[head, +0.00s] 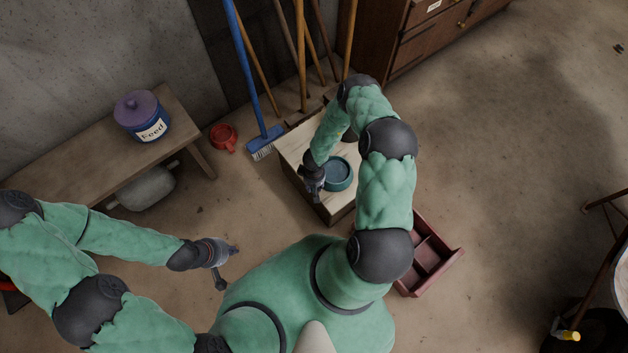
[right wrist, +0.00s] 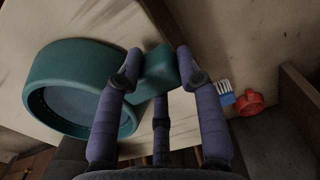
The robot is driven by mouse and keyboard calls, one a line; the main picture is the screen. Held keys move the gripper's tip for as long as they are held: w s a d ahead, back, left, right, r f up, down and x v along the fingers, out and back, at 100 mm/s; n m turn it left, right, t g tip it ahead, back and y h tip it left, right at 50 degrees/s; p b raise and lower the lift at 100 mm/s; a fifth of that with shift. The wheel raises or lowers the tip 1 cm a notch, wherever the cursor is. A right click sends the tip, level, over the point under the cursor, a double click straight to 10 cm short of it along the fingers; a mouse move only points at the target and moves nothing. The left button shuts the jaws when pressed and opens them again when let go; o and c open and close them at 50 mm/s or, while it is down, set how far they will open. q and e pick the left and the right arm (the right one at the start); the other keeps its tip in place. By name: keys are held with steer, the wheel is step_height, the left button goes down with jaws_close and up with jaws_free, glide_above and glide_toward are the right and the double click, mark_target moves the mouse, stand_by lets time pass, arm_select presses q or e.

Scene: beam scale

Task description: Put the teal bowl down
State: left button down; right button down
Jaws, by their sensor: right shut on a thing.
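The teal bowl (head: 338,186) is at the pale wooden top of a crate-like stand (head: 294,144), near its front edge. It is round, with a thick rim and a block-shaped handle. In the right wrist view the bowl (right wrist: 45,75) is at the left. My right gripper (head: 318,186) is shut on its handle, which shows between the fingers (right wrist: 160,67). The bowl looks level, but I cannot tell whether its base touches the wood. My left gripper (head: 229,264) is open and empty over the floor, well away from the bowl.
A bench (head: 180,116) with a blue feed tin (head: 142,118) stands at the left. A red divided tray (head: 442,262) lies at the right.

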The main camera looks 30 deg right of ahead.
steer(key=shift+f, duration=0.1)
steer(key=c, duration=0.8)
jaws_free()
step_height(320, 180, up, 12)
steer(key=p, duration=0.6)
steer(key=s+a+r+m+y, duration=0.1)
steer(key=s+a+r+y, duration=0.1)
steer(key=s+a+r, duration=0.3)
steer(key=s+a+r+m+y, duration=0.2)
steer(key=s+a+r, duration=0.3)
steer(key=a, duration=0.7)
step_height(320, 180, up, 3)
steer(key=shift+s+a+f, duration=0.2)
steer(key=shift+s+a, duration=0.1)
steer(key=shift+a, duration=0.05)
